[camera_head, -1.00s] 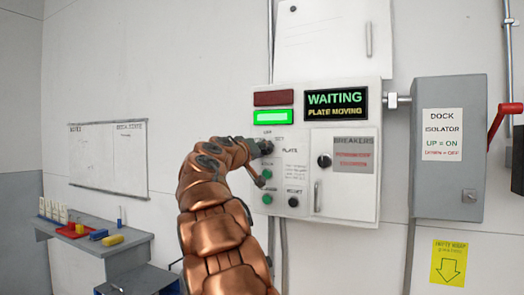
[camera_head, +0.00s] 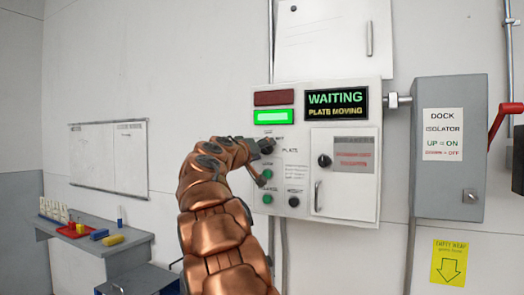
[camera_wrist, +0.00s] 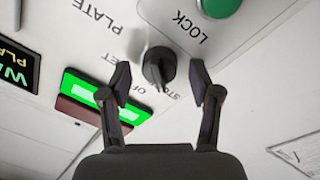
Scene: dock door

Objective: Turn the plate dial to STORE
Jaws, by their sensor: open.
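The plate dial is a dark round knob with a pointer; in the wrist view the dial (camera_wrist: 158,62) sits on the white panel between my two fingers. Its labels are upside down and partly covered, with pieces of STORE, OFF and SET showing, and I cannot tell for sure which one the pointer faces. My gripper (camera_wrist: 160,75) is open, with one finger on each side of the dial and small gaps visible. In the head view my gripper (camera_head: 265,163) is at the left part of the control box and covers most of the dial.
The control box (camera_head: 374,215) has a lit green lamp (camera_head: 273,117), a dark red lamp (camera_head: 274,97) and a display (camera_head: 336,103) reading WAITING, PLATE MOVING. Green and black buttons lie below the dial. A breaker door (camera_head: 343,195) and the grey dock isolator (camera_head: 448,185) stand to the right.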

